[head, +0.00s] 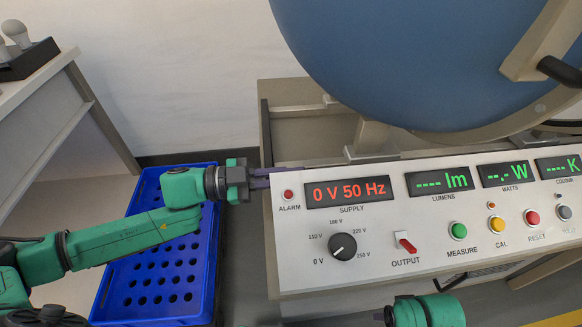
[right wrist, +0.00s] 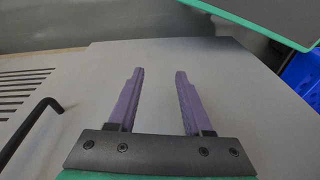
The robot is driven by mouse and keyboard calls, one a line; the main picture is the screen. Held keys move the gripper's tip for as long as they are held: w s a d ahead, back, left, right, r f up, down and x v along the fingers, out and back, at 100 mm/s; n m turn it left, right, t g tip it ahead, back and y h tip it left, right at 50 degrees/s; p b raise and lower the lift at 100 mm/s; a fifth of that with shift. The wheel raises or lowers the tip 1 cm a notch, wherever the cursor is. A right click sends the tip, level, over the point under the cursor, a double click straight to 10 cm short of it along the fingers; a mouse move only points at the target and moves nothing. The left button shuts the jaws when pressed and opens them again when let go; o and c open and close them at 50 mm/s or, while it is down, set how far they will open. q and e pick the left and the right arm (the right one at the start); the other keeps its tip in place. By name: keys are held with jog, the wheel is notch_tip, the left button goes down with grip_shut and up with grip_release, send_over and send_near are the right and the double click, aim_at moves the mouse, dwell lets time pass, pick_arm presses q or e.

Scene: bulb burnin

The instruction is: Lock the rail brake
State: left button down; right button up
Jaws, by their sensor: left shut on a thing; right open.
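I cannot make out the rail brake for certain in either view. My left gripper (head: 262,178) reaches in from the left, with its purple fingers at the left edge of the control console (head: 330,262). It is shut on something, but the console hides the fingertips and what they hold. My right gripper (right wrist: 158,88) is open and empty in the right wrist view, over a plain grey surface (right wrist: 225,70). A bent black rod (right wrist: 22,133) stands left of its fingers, apart from them; I cannot tell what it belongs to.
A large blue sphere (head: 420,60) stands behind the console. A blue perforated crate (head: 160,285) lies below my left arm. A side table (head: 40,85) at the left carries bulbs (head: 16,32) in a dark holder. Slots (right wrist: 20,85) show at the left of the right wrist view.

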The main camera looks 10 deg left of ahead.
pick_arm(q)
jog(key=n+p, duration=0.2)
jog(key=p, duration=0.1)
jog(key=shift+w+a+r, duration=0.1)
jog(key=shift+w+r, duration=0.25)
jog(key=shift+r, duration=0.05)
jog(key=n+p, duration=0.2)
jog(key=p, duration=0.1)
jog(key=shift+w+a+f, duration=0.1)
jog(key=shift+w, duration=0.15)
jog(key=shift+f, duration=0.2)
pick_arm(e)
jog(key=s+d+f, duration=0.1)
jog(key=s+f, duration=0.2)
jog(key=f, duration=0.4)
jog(key=s+d+f, duration=0.2)
jog(key=s+f, duration=0.1)
jog(key=f, duration=0.3)
jog(key=shift+s+d+f+g+h, duration=0.2)
jog(key=shift+d+f+g+h, duration=0.1)
jog(key=shift+f+g+h, duration=0.1)
pick_arm(q)
jog(key=c, duration=1.2)
grip_release()
jog(key=shift+c, duration=0.2)
jog(key=shift+a, duration=0.1)
